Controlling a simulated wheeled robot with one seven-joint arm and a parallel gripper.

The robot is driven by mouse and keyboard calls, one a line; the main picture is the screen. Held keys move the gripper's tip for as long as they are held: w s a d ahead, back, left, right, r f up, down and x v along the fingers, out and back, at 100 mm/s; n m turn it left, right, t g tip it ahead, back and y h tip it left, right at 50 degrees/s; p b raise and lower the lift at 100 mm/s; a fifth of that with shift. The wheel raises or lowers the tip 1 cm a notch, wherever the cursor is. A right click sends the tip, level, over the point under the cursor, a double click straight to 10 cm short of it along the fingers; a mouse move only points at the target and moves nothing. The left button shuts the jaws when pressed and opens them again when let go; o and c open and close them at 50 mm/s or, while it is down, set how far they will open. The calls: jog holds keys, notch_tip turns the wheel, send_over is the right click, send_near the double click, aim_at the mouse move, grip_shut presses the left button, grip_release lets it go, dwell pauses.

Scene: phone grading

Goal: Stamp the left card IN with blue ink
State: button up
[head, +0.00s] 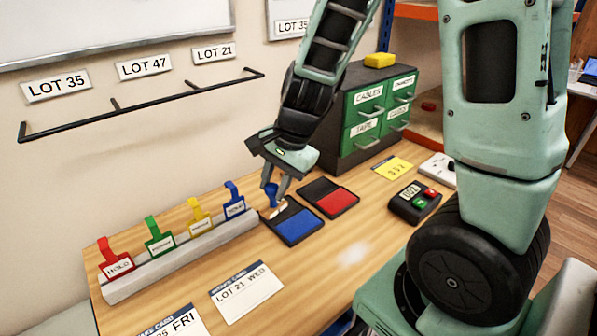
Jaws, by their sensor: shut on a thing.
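My gripper (277,186) is shut on a stamp with a blue handle (270,194) and a pale base. It holds the stamp at the left edge of the blue ink pad (295,227); I cannot tell whether the stamp touches the pad. The red ink pad (333,201) lies to the right of the blue one. The left card (180,326), ending in "FRI", lies at the bottom edge and is partly cut off. The right card (246,290) reads "LOT 21 WED". No stamp print is visible on the shown part of either card.
A grey rack (180,255) with red, green, yellow and blue tagged pieces stands along the wall side. A green drawer cabinet (366,116) stands behind the pads. A small black device (412,203) and a yellow note (392,167) lie to the right. Table between cards and pads is clear.

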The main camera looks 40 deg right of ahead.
jog(key=s+a+f+n+g+y+p, duration=0.15)
jog(key=s+a+n, duration=0.25)
jog(key=a, duration=1)
jog(key=s+a+n+g+p, duration=0.1)
jog(key=s+a+n+p, duration=0.2)
jog(key=a, duration=1.2)
jog(key=f+b, duration=0.2)
jog(key=b, duration=0.1)
jog(key=f+b, duration=0.3)
jog(key=shift+d+f, duration=0.2)
jog(key=shift+f, duration=0.1)
jog(key=shift+f+b, duration=0.45)
jog(key=shift+f, duration=0.1)
jog(key=shift+h, duration=0.25)
notch_tip(320, 180, up, 7)
jog(key=p, duration=0.7)
dwell(0.9)
